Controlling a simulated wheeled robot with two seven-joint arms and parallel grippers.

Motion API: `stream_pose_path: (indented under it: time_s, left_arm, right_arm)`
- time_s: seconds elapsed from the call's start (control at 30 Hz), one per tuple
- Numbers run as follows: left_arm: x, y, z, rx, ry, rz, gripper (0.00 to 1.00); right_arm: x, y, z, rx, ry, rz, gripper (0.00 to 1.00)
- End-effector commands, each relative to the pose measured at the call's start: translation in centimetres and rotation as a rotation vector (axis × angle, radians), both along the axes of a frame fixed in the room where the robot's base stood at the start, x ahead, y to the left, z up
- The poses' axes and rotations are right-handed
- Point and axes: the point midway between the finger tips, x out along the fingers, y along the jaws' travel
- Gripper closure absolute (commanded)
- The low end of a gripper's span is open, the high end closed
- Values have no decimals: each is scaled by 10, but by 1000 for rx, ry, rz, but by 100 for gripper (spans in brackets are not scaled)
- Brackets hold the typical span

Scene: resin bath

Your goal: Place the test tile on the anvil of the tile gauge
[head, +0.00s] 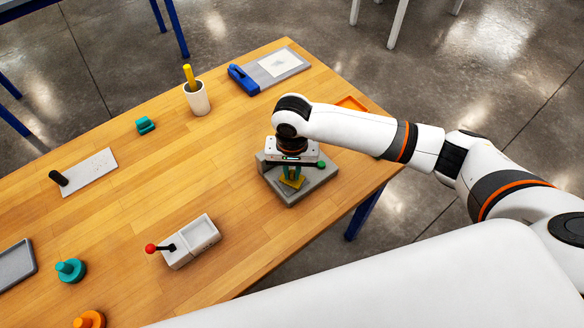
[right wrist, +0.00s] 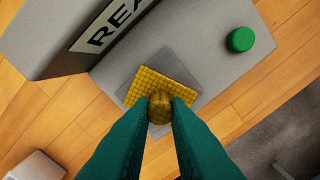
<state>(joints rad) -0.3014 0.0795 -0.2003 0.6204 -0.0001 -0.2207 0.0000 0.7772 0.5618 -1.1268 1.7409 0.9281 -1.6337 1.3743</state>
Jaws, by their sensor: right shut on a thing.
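The test tile (right wrist: 172,86) is a yellow gridded square with a rounded yellow knob (right wrist: 160,108). My right gripper (head: 291,174) is shut on that knob, its green fingers on either side of it in the right wrist view. The tile gauge (head: 302,190) is a grey block with a flat base, a lettered face partly cut off and a green button (right wrist: 240,39). Its anvil (right wrist: 140,62), a darker grey square, lies beneath the tile and shows past its edges. The tile is turned slightly against it. I cannot tell whether they touch. My left gripper is not in view.
An orange tray (head: 350,103) lies behind my right arm. A white cup (head: 197,99) and a blue clamp board (head: 270,70) stand farther back. A white box with a red-knobbed lever (head: 190,243) is at the front.

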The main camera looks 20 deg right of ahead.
Motion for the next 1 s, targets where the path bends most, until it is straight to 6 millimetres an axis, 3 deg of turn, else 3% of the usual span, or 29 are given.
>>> stream_pose_path:
  time_s: [0.23,0.27,0.4,0.73,0.87,1.0]
  left_arm:
    - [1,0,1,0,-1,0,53]
    - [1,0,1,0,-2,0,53]
    - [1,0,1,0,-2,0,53]
    - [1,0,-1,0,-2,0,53]
    - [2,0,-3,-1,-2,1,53]
    - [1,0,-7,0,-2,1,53]
  right_arm:
    - [0,0,-1,1,0,0,100]
    - [0,0,-2,1,0,0,83]
    - [0,0,-2,1,0,0,63]
    - [1,0,1,0,-2,0,63]
    - [2,0,17,1,-5,-1,63]
    - [2,1,46,3,-6,1,63]
